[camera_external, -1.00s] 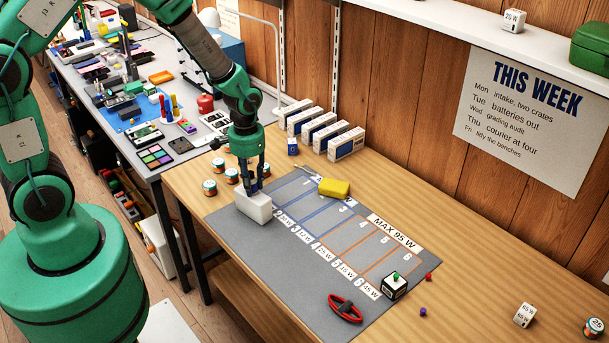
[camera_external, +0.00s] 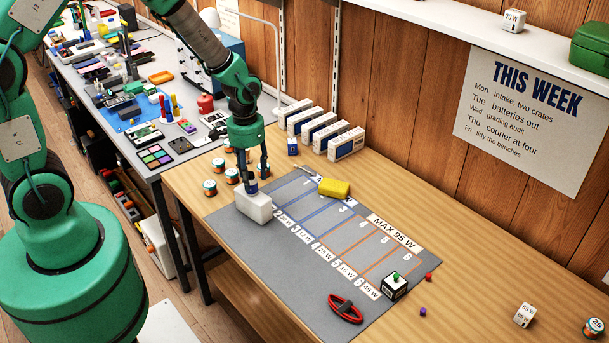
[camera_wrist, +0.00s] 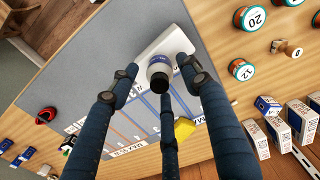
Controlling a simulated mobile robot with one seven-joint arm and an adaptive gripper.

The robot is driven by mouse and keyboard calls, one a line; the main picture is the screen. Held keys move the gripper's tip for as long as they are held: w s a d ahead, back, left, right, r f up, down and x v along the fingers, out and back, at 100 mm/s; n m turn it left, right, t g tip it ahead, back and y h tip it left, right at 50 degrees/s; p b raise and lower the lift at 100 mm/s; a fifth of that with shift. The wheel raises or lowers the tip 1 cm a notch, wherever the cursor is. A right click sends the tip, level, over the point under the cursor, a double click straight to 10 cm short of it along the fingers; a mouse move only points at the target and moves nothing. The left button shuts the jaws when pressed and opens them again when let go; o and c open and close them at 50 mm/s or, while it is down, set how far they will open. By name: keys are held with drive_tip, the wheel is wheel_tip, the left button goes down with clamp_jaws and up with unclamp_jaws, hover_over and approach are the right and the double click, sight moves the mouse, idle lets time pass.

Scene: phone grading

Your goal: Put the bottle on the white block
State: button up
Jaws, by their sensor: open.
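The bottle (camera_wrist: 160,75), with a dark cap and a grey-white body, is upright on the white block (camera_wrist: 171,42) in the wrist view. In the external view the bottle (camera_external: 252,187) shows as a small dark shape on top of the white block (camera_external: 255,208), which lies at the left end of the grey mat. My gripper (camera_external: 252,174) is just above the block, its fingers spread around the bottle. In the wrist view my gripper (camera_wrist: 158,85) is open, with gaps between the fingers and the bottle.
The grey mat (camera_external: 303,285) has numbered cells. A yellow sponge-like block (camera_external: 334,188) lies on its back edge. Several round tins (camera_external: 210,188) stand left of the gripper. White boxes (camera_external: 346,143) stand near the wall. A red ring-shaped object (camera_external: 345,308) lies at the mat's front.

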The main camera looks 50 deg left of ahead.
wheel_tip(320, 180, up, 9)
drive_tip(key=shift+p, duration=0.55)
idle(0.4)
drive_tip(key=shift+r, duration=0.2)
wheel_tip(320, 180, up, 10)
drive_tip(key=t, duration=0.1)
hover_over(250, 173)
drive_tip(key=s, duration=0.3)
drive_tip(key=s+r+m+t, duration=0.1)
drive_tip(key=s+r+t, duration=0.2)
drive_tip(key=s+r, duration=0.9)
drive_tip(key=s+a+r+t, duration=0.1)
drive_tip(key=s+r, duration=0.6)
drive_tip(key=s, duration=0.1)
drive_tip(key=shift+s+r+m+t, duration=0.15)
drive_tip(key=shift+r+m+t, duration=0.15)
drive_tip(key=shift+r+m, duration=0.1)
drive_tip(key=shift+f, duration=0.2)
